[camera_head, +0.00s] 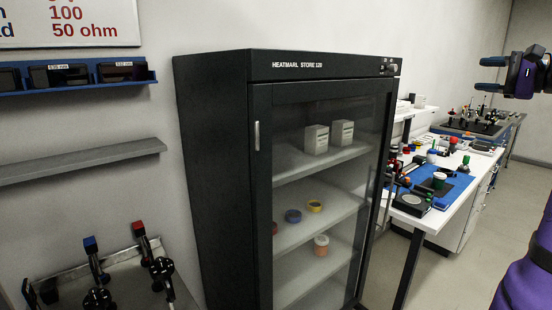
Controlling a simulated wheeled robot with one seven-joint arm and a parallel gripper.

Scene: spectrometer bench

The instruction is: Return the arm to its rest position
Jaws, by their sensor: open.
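My gripper (492,74) is at the upper right of the head view, raised in the air in front of the far wall. Its two dark fingers point left and stand apart, with nothing seen between them. The purple arm body (520,75) behind it runs to the right edge. Another purple part of my arm (528,275) shows at the lower right.
A black cabinet (215,160) labelled HEATMARL STORE 120 stands in the middle, its glass door closed. A white bench (455,190) with a blue mat (457,184) and several small items is behind right. Left are a grey shelf (80,163), a blue rack (75,88) and optics mounts (95,262).

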